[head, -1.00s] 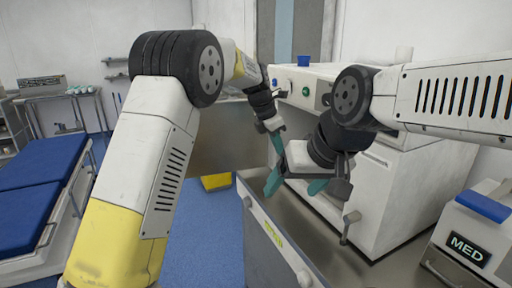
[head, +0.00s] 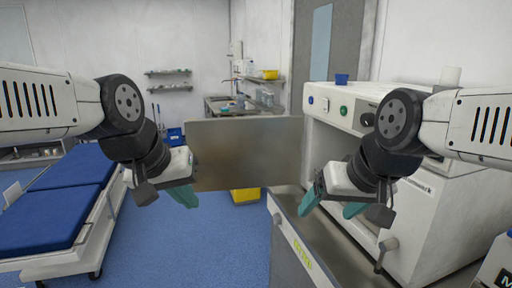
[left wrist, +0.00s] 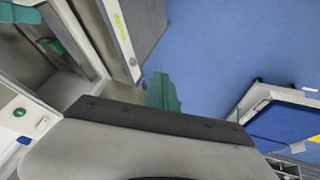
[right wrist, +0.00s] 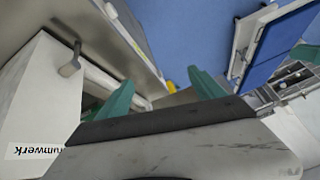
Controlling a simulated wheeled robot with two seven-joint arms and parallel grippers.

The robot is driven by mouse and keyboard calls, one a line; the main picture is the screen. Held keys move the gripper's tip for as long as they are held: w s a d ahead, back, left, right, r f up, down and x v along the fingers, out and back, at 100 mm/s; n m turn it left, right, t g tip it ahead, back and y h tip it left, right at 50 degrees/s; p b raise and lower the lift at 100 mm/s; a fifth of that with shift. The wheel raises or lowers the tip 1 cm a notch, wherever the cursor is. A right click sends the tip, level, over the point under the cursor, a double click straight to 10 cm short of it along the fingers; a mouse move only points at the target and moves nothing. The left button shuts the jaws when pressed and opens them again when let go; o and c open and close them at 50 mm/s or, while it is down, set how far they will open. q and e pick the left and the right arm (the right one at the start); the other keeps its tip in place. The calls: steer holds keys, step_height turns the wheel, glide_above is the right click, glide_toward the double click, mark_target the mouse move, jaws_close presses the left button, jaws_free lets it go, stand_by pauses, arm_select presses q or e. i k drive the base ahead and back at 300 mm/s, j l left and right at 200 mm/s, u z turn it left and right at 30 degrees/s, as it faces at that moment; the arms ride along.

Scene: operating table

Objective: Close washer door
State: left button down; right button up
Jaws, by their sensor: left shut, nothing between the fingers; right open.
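The washer (head: 420,205) is the white machine on the right, with green and blue buttons above its open front. A flat grey-brown metal panel (head: 245,152), apparently its door, stands upright and swung out to the left from the far front edge. My left gripper (head: 188,199) is shut and empty, in front of the panel's lower left corner in the head view; contact cannot be told. Its fingers show in the left wrist view (left wrist: 162,92). My right gripper (head: 330,210) is open and empty in front of the washer, hiding part of its opening.
A steel counter (head: 283,245) with a handled front lies below the washer. A bed with a blue mattress (head: 50,205) stands at left. A yellow bin (head: 245,194) is below the panel. Blue floor between bed and counter is clear.

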mark_target(232, 153)
steer(key=j+z, duration=0.15)
steer(key=z, duration=3)
steer(key=k+j+z, duration=0.2)
steer(key=z, duration=0.3)
steer(key=k+z, duration=0.8)
steer(key=z, duration=0.2)
steer(key=k+z, duration=0.4)
steer(key=k, duration=0.45)
steer(key=k+l+z, duration=0.15)
steer(key=k+z, duration=0.25)
steer(key=k, duration=0.45)
steer(key=k+u, duration=0.3)
steer(key=k+j+u, duration=0.3)
steer(key=k, duration=0.2)
steer(key=k+j+u, duration=0.25)
steer(key=k, duration=0.15)
steer(key=u, duration=1.2)
steer(key=k+l, duration=0.05)
